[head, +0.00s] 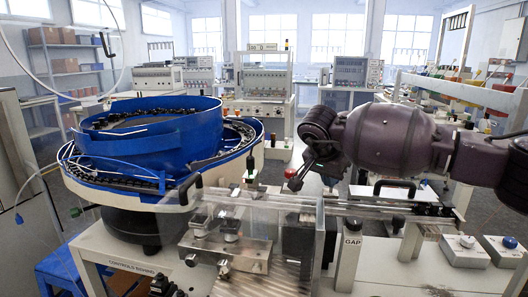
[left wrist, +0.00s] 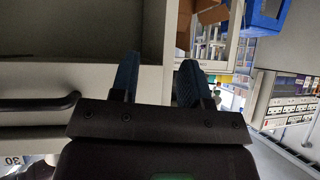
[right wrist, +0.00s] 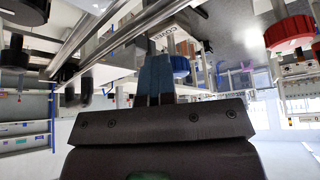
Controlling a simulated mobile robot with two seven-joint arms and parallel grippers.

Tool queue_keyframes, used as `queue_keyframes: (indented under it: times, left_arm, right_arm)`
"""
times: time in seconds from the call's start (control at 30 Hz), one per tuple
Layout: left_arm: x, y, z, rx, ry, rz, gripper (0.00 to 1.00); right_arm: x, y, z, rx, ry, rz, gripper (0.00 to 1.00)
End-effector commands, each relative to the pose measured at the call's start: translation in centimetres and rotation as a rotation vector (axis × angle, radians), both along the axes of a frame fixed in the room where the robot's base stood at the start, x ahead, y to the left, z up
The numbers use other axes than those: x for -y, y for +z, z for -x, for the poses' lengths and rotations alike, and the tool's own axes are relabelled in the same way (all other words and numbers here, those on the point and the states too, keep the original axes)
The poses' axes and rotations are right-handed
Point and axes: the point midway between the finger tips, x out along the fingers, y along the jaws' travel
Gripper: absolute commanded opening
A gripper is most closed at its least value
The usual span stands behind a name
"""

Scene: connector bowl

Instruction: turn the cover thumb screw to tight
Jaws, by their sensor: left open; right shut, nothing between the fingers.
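In the right wrist view, a grey block lettered COVER (right wrist: 165,38) has a blue round knob (right wrist: 180,66) beside it, which looks like the cover thumb screw. How far it is turned cannot be told. My right gripper (right wrist: 155,78) is shut and empty; its blue fingertips overlap the block in view, close to the knob's left, with contact unclear. In the head view my right gripper (head: 297,181) is above the clear-covered track, and I cannot make out the COVER block. My left gripper (left wrist: 157,80) is open and empty, facing a grey cabinet (left wrist: 85,75).
A blue bowl feeder (head: 150,150) stands at left. A post lettered GAP (head: 350,245) stands below my right arm. Two knob boxes (head: 465,250) sit at right. The right wrist view shows a red knob (right wrist: 287,33) and metal rails (right wrist: 95,35) near the gripper.

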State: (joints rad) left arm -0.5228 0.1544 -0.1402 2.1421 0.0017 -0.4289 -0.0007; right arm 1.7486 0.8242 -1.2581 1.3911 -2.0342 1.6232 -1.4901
Motion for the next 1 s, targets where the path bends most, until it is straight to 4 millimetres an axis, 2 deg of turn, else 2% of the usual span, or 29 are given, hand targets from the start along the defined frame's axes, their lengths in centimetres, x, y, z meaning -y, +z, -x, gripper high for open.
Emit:
queue_keyframes:
  times: [1.0]
  left_arm:
    - [0.0, 0.6, 0.1, 0.005, -0.002, -0.001, 0.42]
  right_arm:
    - [-1.7, -0.1, -1.5, 0.001, 0.000, 0.001, 0.00]
